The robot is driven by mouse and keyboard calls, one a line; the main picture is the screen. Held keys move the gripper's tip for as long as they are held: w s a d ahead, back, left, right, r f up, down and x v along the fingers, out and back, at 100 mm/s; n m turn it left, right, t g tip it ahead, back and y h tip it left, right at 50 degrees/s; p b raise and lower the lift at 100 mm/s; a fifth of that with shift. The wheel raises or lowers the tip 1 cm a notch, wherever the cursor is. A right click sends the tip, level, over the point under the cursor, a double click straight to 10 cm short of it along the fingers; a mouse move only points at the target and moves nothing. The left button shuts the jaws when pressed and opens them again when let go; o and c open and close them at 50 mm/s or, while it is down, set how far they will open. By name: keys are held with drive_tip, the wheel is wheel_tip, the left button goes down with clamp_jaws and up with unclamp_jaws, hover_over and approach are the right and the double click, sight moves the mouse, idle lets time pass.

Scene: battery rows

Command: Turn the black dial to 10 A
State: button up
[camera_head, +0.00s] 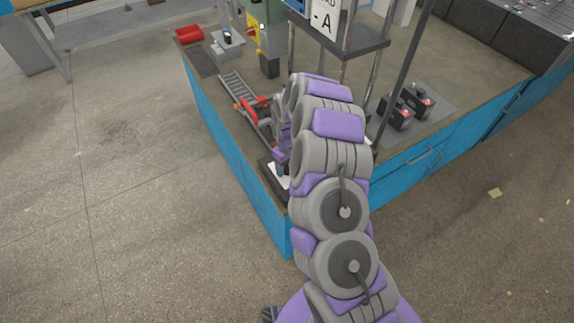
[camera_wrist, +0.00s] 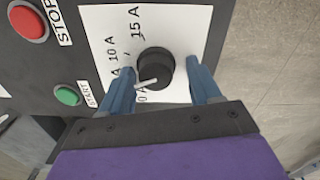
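The black dial (camera_wrist: 155,65) sits on a white label plate (camera_wrist: 178,22) in the wrist view. Its pale pointer (camera_wrist: 147,83) points to the lower left, toward the partly hidden "0 A" mark and away from the "10 A" mark (camera_wrist: 112,50). A "15 A" mark (camera_wrist: 135,22) is above it. My gripper (camera_wrist: 160,66) is open, with one blue finger on each side of the dial. I see space between the right finger and the dial; contact on the left is unclear.
A red STOP button (camera_wrist: 28,21) and a green START button (camera_wrist: 68,95) are left of the dial. In the head view, black batteries (camera_head: 395,112) stand right of my arm on the blue-sided bench (camera_head: 235,165). Open floor lies to the left.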

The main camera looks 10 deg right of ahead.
drive_tip(key=shift+d, duration=0.35)
drive_tip(key=c, duration=0.4)
drive_tip(key=shift+a, duration=0.1)
drive_tip(key=c, duration=0.6)
drive_tip(key=shift+o, duration=0.2)
drive_tip(key=shift+r+m+p, duration=0.1)
drive_tip(key=shift+m+p, duration=0.2)
drive_tip(key=shift+p, duration=0.1)
drive_tip(key=m+p, duration=0.3)
drive_tip(key=shift+r+p, duration=0.15)
drive_tip(key=shift+p, duration=0.15)
drive_tip(key=m+p, duration=0.4)
drive_tip(key=m, duration=0.1)
drive_tip(key=shift+f, duration=0.2)
drive_tip(key=shift+w, duration=0.1)
drive_tip(key=o, duration=1.1)
drive_tip(key=shift+c, duration=0.2)
